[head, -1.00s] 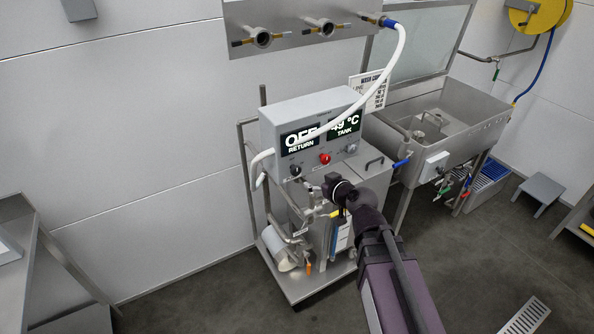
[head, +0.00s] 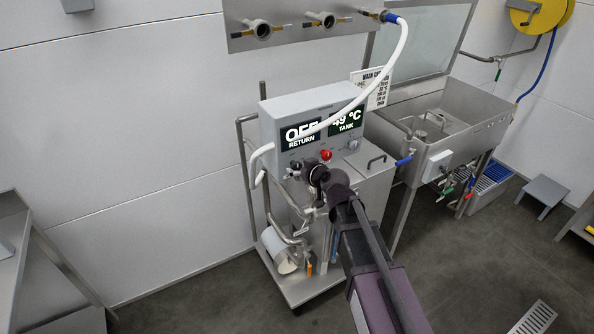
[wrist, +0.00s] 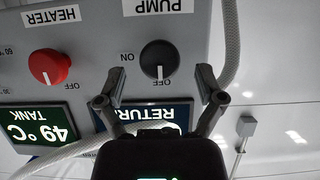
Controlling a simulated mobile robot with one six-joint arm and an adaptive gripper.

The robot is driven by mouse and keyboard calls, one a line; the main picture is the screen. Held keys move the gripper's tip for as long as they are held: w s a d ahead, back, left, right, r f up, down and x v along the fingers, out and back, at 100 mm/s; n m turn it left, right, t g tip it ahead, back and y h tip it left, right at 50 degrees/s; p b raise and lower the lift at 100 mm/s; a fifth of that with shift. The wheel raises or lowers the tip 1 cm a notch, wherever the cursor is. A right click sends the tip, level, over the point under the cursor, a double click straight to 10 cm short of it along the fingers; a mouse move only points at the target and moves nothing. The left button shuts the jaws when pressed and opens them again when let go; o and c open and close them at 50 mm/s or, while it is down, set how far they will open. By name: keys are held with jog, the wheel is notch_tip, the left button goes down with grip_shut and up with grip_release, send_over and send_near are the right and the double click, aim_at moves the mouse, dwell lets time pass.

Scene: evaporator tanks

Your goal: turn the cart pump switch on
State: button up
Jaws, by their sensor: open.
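My gripper (wrist: 157,74) is open, with one finger on each side of the knob in the picture. I see no finger touching it, and the distance to the panel is unclear. In the head view, my gripper (head: 312,171) is at the lower front of the control box (head: 312,112) and covers part of the knob area.
A red heater knob (wrist: 49,66) sits beside the pump switch. The displays read OFF RETURN (head: 302,134) and 49 °C TANK (head: 346,121). A white hose (head: 392,62) crosses the box front. A steel sink (head: 445,125) stands at the right.

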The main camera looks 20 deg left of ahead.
jog(key=shift+x, duration=1.1)
jog(key=c, duration=1.1)
